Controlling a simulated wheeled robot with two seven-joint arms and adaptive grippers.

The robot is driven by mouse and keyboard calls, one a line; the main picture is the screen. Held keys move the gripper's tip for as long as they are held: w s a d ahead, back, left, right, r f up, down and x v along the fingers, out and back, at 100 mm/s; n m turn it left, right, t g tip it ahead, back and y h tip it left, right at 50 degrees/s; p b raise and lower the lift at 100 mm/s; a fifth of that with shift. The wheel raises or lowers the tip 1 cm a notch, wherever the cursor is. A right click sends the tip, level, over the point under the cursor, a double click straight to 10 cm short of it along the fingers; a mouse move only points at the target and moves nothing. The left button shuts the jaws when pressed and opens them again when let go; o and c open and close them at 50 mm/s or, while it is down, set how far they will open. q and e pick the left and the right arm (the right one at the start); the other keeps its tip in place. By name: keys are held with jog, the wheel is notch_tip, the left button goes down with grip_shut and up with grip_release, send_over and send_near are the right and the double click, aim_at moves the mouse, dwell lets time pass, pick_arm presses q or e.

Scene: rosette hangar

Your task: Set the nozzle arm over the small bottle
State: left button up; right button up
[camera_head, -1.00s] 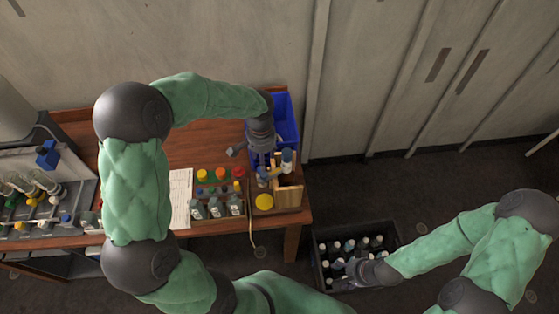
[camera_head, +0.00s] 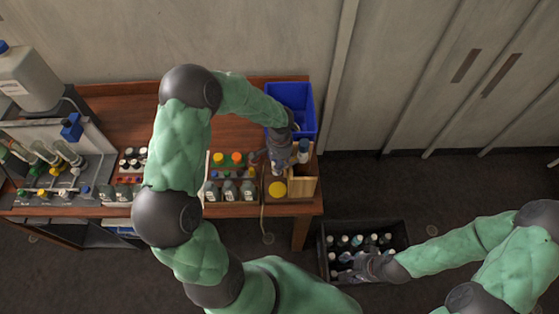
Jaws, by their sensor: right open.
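A dosing rig (camera_head: 62,145) stands at the left end of the bench, with a blue block (camera_head: 72,128) on it, slanted clear tubes and small coloured knobs. I cannot tell which part is the nozzle arm. Small grey bottles (camera_head: 123,192) stand beside the rig, and others stand in a rack (camera_head: 230,190) mid-bench; which is the task's small bottle is unclear. My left gripper (camera_head: 279,163) is over the bench's right end, beside a wooden stand (camera_head: 303,180); its fingers are too small to read. My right gripper (camera_head: 358,268) is open at the crate of bottles.
A blue bin (camera_head: 291,97) stands at the bench's back right. A yellow disc (camera_head: 277,189) lies by the wooden stand. A black crate (camera_head: 330,240) with several bottles is on the floor. A white canister (camera_head: 28,82) stands behind the rig. The back middle of the bench (camera_head: 125,100) is bare.

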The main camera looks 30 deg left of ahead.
pick_arm(q)
grip_shut()
jog(key=shift+a, duration=0.1)
jog(key=w+a+m, duration=0.4)
jog(key=w+m, duration=0.3)
jog(key=m, duration=0.3)
jog(key=shift+b, duration=0.35)
dwell(0.3)
jog(key=shift+a, duration=0.1)
dwell(0.3)
